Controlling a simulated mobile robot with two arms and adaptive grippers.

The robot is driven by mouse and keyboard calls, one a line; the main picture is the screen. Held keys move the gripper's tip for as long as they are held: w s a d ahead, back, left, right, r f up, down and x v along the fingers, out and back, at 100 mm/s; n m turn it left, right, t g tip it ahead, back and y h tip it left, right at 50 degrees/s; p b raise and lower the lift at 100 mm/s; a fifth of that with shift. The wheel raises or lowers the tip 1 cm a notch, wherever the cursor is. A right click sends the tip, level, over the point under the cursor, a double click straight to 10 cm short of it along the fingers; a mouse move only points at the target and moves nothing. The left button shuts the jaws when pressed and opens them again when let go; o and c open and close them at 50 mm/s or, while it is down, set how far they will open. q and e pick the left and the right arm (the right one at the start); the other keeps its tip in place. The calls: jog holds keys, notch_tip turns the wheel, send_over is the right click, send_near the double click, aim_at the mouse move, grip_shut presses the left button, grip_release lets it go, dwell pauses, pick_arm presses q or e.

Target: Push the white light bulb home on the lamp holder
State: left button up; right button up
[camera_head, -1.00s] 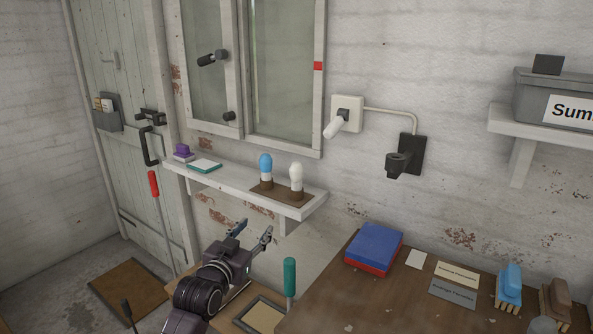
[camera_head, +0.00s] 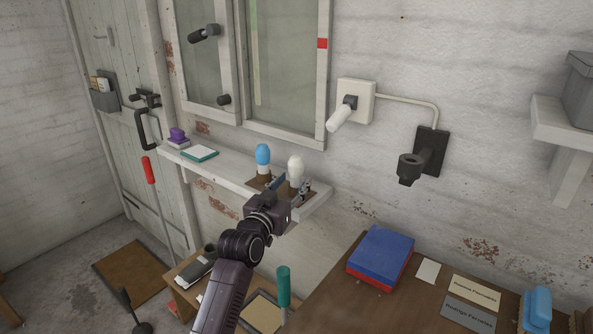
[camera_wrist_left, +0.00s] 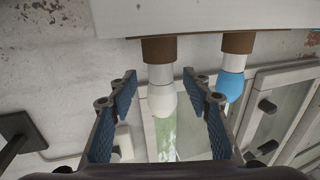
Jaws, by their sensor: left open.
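The white light bulb (camera_head: 296,167) stands upright in a brown stand on the wall shelf, beside a blue bulb (camera_head: 262,154). In the left wrist view the white bulb (camera_wrist_left: 162,98) shows upside down between two spread fingers. My left gripper (camera_head: 290,187) is open at the white bulb, one finger on each side; I cannot tell whether either touches it. The black lamp holder (camera_head: 409,166) sticks out from a dark plate on the wall to the right, with its round socket facing up and empty. My right gripper is not in view.
The shelf (camera_head: 228,174) also bears a teal-edged pad (camera_head: 199,153) and a purple object (camera_head: 177,136). A white box with a lever (camera_head: 340,118) is on the wall between window and holder.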

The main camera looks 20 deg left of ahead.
aim_at(294, 179)
pick_arm(q)
jog(key=shift+w+d, duration=0.1)
jog(key=shift+w, duration=1.45)
jog(key=shift+c, duration=0.7)
grip_shut()
jog(key=shift+r, duration=0.15)
